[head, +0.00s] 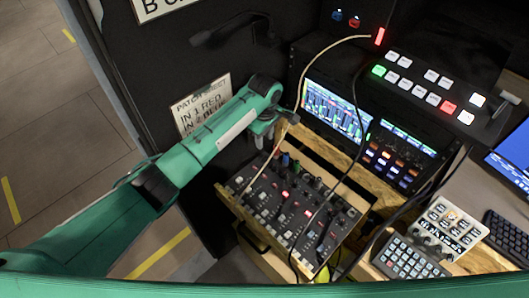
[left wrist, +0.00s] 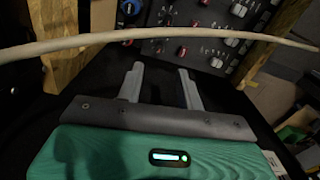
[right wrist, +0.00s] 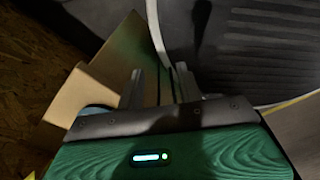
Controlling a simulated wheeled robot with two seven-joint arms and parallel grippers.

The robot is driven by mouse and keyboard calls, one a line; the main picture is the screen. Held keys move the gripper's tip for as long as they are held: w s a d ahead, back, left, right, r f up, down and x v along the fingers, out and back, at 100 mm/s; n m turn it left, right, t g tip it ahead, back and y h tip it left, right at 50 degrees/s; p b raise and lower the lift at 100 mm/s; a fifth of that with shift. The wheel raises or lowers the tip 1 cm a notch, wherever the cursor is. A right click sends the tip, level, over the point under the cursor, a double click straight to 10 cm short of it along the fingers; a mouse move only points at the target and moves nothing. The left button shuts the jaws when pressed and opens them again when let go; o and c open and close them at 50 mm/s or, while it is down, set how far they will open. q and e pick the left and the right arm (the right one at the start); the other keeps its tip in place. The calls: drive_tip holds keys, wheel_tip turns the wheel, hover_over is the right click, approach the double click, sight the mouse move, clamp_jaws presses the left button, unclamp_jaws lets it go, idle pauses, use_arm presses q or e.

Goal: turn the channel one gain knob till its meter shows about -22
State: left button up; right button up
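The audio mixer (head: 262,232) is a dark panel with rows of knobs and lit buttons. It sits in a wooden frame below the rack. A blue knob (head: 285,159) stands near its top edge; I cannot tell which knob is channel one gain. The meter screen (head: 335,112) above shows coloured bars, too small to read. My left gripper (head: 269,133) hangs over the mixer's upper left end, apart from the knobs. In the left wrist view it is open and empty (left wrist: 161,72), with mixer knobs (left wrist: 182,51) beyond. My right gripper (right wrist: 160,72) is open, outside the head view.
A pale cable (left wrist: 90,42) crosses in front of my left gripper. Another pale cable (right wrist: 151,22) runs by my right fingers, near a cardboard-coloured box (right wrist: 87,96). A patch sign (head: 203,103) is behind my left arm. A button panel (head: 412,257) and a keypad unit (head: 447,226) stand right of the mixer.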

sight(264, 156)
use_arm(q)
wheel_tip(264, 156, down, 10)
drive_tip(key=shift+r+p, duration=0.25)
drive_tip(key=shift+p, duration=0.2)
drive_tip(key=shift+c, duration=0.5)
clamp_jaws()
